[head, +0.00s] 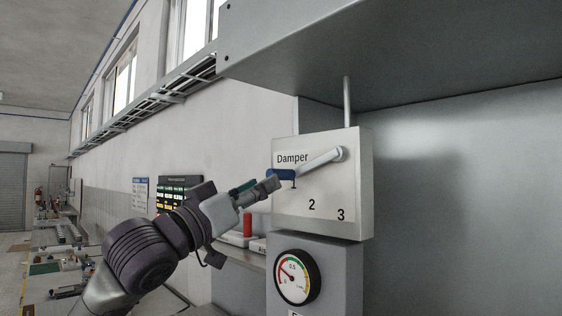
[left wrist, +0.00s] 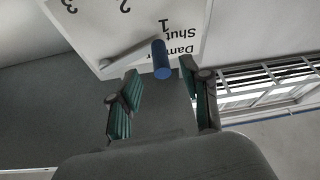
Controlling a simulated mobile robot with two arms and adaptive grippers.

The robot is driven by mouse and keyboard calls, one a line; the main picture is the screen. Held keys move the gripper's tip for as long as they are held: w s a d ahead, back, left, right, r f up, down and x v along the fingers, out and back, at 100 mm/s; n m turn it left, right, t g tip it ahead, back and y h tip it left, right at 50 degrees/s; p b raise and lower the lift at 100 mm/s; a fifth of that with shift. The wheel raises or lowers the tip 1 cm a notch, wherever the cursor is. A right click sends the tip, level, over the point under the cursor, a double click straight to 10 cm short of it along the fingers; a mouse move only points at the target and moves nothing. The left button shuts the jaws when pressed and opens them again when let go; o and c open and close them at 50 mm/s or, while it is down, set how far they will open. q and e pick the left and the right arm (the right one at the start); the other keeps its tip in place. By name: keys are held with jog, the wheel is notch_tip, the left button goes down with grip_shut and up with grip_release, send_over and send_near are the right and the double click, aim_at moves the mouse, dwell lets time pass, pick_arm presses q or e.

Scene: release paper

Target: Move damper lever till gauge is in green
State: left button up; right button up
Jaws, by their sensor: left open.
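The damper panel (head: 318,200) is a pale box marked "Damper" with positions 1, 2 and 3. Its grey lever (head: 322,160) runs from a pivot at upper right down left to a blue handle (head: 283,174) near the 1. The gauge (head: 297,277) below has red, yellow and green bands; its needle appears to point to the upper left, off the green. My left gripper (head: 272,186) is at the handle's left. In the left wrist view the open green-padded fingers (left wrist: 158,103) are on either side of the space below the blue handle (left wrist: 161,60), with nothing clasped. My right gripper is not in view.
A metal hood (head: 400,50) overhangs the panel, with a thin rod (head: 347,100) between them. A shelf (head: 240,255) with a red cylinder (head: 247,224) stands behind my left arm. A wire cable tray (head: 165,95) runs along the wall.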

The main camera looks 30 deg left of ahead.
aim_at(280, 176)
pick_arm(q)
jog(key=p+x, duration=0.2)
jog(key=x, duration=0.3)
jog(key=shift+w+r, duration=0.2)
jog(key=shift+w+d, duration=0.1)
jog(key=shift+w, duration=0.25)
jog(key=shift+c, duration=0.3)
jog(key=c, duration=0.8)
grip_shut()
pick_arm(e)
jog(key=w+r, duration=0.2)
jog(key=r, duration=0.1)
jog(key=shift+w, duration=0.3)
pick_arm(q)
jog(key=shift+f, duration=0.1)
